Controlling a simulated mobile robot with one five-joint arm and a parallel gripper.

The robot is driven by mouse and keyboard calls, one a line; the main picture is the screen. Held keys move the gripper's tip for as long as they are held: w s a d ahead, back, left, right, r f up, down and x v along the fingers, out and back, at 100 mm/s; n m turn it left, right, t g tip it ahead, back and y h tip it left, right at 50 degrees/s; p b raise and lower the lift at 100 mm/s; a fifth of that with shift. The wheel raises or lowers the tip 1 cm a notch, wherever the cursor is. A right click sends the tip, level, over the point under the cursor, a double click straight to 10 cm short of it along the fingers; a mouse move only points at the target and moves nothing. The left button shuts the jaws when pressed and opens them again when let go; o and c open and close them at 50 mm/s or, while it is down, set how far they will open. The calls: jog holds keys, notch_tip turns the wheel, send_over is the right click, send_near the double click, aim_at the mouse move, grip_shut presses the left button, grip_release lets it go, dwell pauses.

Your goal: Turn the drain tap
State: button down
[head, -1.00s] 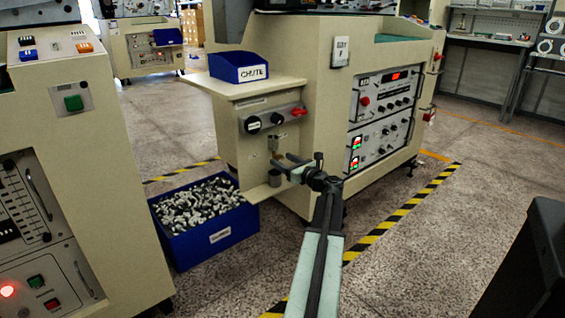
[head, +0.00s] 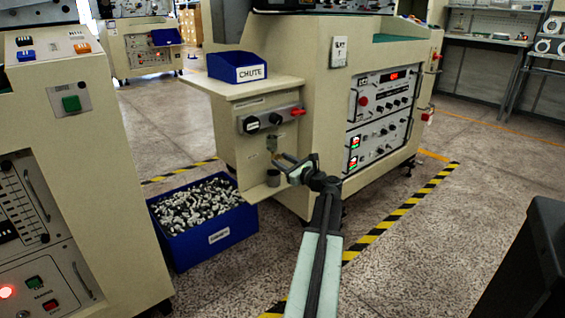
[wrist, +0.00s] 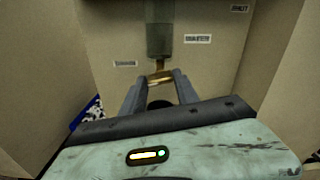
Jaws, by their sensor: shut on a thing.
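The drain tap is a small brass piece (wrist: 160,77) under a cloudy greenish bowl (wrist: 159,42) on the cream machine's front panel. In the wrist view the tap sits between the tips of my gripper (wrist: 160,83), which is shut on it. In the head view my gripper (head: 279,160) reaches in from the right, just below the bowl. The tap is too small there to make out clearly. Two small labels (wrist: 125,63) (wrist: 198,38) flank the tap, and their text is not readable.
A small grey cup (head: 272,178) stands on a ledge below the tap. Black knobs and a red lever (head: 298,112) are above. A blue chute bin (head: 238,66) sits on the shelf. A blue crate of metal parts (head: 212,240) stands on the floor at left.

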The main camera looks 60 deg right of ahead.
jog(key=n, duration=0.4)
jog(key=shift+w+n, duration=0.1)
jog(key=shift+n, duration=0.2)
jog(key=n, duration=0.3)
jog(key=shift+n, duration=0.3)
jog(key=n, duration=0.3)
jog(key=shift+n, duration=2.1)
jog(key=c, duration=0.9)
grip_release()
jog(key=shift+a, duration=0.1)
